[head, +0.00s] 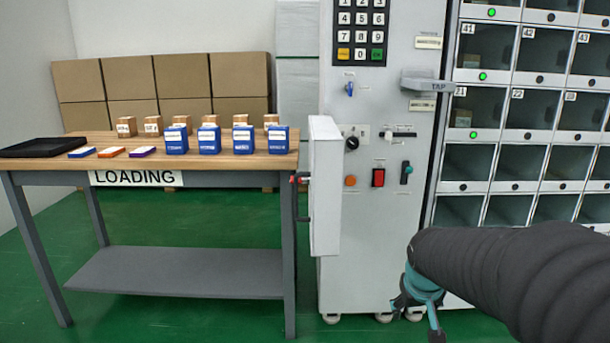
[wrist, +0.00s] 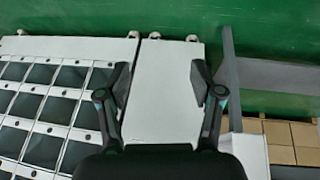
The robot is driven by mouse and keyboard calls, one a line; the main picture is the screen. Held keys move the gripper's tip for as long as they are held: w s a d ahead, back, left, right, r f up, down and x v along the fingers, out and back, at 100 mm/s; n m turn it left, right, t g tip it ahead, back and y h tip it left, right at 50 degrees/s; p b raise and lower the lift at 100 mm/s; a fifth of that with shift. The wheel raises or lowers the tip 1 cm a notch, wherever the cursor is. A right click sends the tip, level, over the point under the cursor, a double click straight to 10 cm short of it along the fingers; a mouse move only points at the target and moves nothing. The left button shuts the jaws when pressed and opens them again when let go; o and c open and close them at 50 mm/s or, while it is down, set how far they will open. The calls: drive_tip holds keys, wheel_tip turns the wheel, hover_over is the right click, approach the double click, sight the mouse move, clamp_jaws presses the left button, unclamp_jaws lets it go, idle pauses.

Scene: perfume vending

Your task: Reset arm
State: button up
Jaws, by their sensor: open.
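My arm reaches in from the right of the head view, and my gripper (head: 420,306) hangs low in front of the vending machine (head: 384,240). In the wrist view my gripper (wrist: 159,88) is open, with its two fingers wide apart and nothing between them. The machine's white front panel (wrist: 160,112) shows between and beyond the fingers. In the head view the fingertips are partly hidden by the arm's black sleeve.
A wooden loading table (head: 230,159) with blue boxes (head: 209,139) stands left. An open white panel door (head: 326,185) juts out beside it. Numbered compartments (head: 488,107) fill the right. Cardboard boxes (head: 130,78) are stacked behind. The green floor (head: 200,318) in front is clear.

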drive_tip(key=s+a+r, duration=0.3)
drive_tip(key=s, duration=0.7)
drive_tip(key=s+a+r+y+p, duration=0.1)
drive_tip(key=s+a+r, duration=0.2)
drive_tip(key=s, duration=0.7)
drive_tip(key=shift+a+r+t+y, duration=0.2)
drive_tip(key=shift+a+t+y, duration=0.1)
drive_tip(key=shift+a+t, duration=0.1)
idle(0.3)
